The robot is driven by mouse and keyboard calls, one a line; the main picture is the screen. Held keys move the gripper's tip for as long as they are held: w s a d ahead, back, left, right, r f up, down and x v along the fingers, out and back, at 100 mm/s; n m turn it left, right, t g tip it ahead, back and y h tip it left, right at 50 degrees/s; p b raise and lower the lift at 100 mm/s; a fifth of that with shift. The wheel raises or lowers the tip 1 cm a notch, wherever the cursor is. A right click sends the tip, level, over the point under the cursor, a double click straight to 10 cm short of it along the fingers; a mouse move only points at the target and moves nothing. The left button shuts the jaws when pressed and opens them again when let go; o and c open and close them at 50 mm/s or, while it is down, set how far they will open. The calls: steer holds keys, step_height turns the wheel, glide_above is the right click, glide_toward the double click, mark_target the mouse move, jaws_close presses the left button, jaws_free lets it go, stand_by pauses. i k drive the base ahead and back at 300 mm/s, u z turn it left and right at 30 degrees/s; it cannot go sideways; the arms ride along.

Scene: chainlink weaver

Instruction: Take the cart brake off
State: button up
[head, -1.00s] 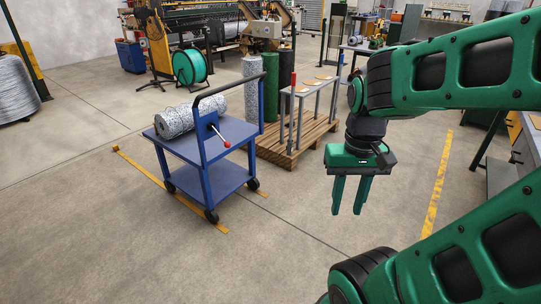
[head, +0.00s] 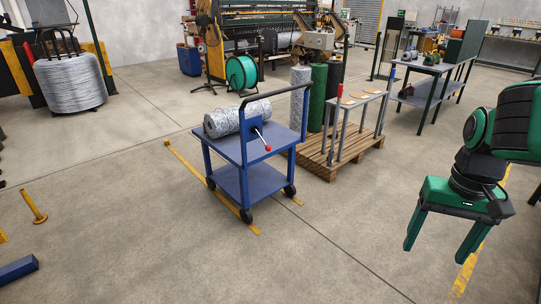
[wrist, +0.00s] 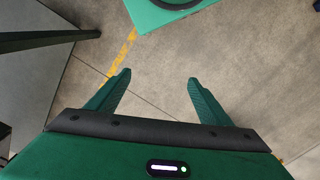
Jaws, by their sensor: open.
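A blue two-shelf cart (head: 262,182) with a dark push handle stands near the middle of the head view, on black casters. A lever with a red knob (head: 267,148) sticks out from a small blue plate on its handle side; it looks like the brake lever. A roll of wire mesh (head: 222,122) lies on the top shelf. My gripper (head: 437,250) is open and empty, pointing down at the right of the head view, well apart from the cart. In the wrist view its two fingers (wrist: 160,88) are spread over bare floor.
A wooden pallet (head: 330,160) with upright mesh rolls and a grey stand is right behind the cart. A yellow post (head: 34,207) and a blue beam (head: 18,269) are at the left. The floor in front of the cart is clear.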

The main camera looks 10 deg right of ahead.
mark_target(268, 148)
steer(key=u, duration=0.85)
steer(key=i, duration=1.1)
steer(key=z, duration=1.05)
